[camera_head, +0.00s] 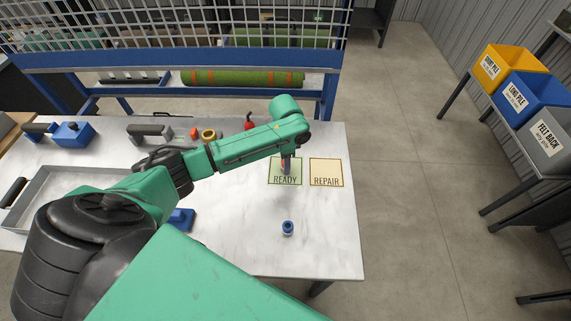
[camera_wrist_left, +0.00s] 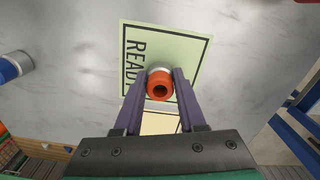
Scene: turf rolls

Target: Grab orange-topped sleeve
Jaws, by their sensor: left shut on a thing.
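The orange-topped sleeve (camera_wrist_left: 159,85) shows in the left wrist view as an orange ring with a dark hole and a pale body below. My left gripper (camera_wrist_left: 160,76) is shut on it, one finger on each side. The sleeve is over the green READY mat (camera_wrist_left: 190,44); I cannot tell whether it touches it. In the head view my left gripper (camera_head: 286,166) points down at the READY mat (camera_head: 277,180) and mostly hides the sleeve. My right gripper is not in view.
A blue-topped sleeve (camera_head: 288,228) stands on the white table (camera_head: 320,250) in front of the mats. The REPAIR mat (camera_head: 326,172) is empty, right of READY. A grey tray (camera_head: 110,172) lies at left. Yellow, blue and grey bins (camera_head: 503,70) stand off to the right.

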